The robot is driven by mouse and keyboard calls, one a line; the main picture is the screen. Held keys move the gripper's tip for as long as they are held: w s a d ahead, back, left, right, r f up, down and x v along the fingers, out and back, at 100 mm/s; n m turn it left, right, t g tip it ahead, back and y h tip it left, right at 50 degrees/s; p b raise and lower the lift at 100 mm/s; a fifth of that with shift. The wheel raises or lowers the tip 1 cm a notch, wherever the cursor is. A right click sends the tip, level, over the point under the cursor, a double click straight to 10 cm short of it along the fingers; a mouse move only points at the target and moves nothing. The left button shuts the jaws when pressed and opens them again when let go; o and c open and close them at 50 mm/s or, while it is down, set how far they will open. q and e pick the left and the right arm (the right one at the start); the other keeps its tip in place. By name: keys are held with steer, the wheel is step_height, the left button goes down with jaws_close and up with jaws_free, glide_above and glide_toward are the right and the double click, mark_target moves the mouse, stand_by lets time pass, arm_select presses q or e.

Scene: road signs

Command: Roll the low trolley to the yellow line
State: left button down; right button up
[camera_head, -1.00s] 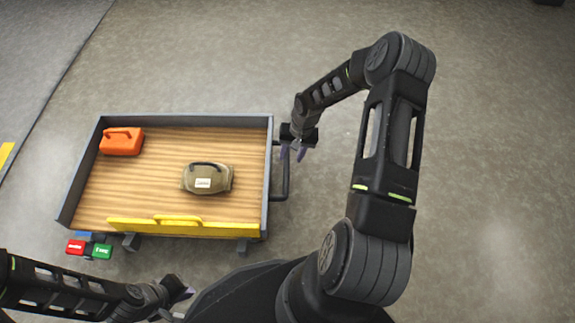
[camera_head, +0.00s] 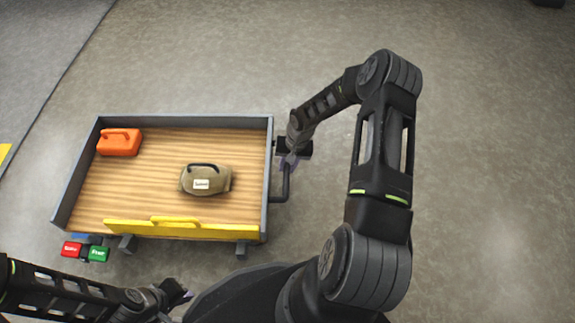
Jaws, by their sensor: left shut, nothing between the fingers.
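The low trolley (camera_head: 269,140) has a wooden deck, grey walls and a yellow front board (camera_head: 180,229). A dark handle (camera_head: 286,186) sticks out from its right side. My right gripper (camera_head: 291,162) is at the handle's upper part, with its fingertips overlapping it; I cannot tell whether they are closed around it. My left gripper (camera_head: 182,298) is shut and empty at the bottom, in front of the trolley and apart from it. A bit of the yellow line (camera_head: 5,152) shows at the left edge, left of the trolley, with floor between them.
An orange can (camera_head: 119,142) and a tan bag (camera_head: 206,180) with a white label are on the deck. A red pedal (camera_head: 72,250) and a green pedal (camera_head: 98,254) stick out below the front left corner. The floor right of my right arm is clear.

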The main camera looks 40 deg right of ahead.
jaws_close()
stand_by(1.0)
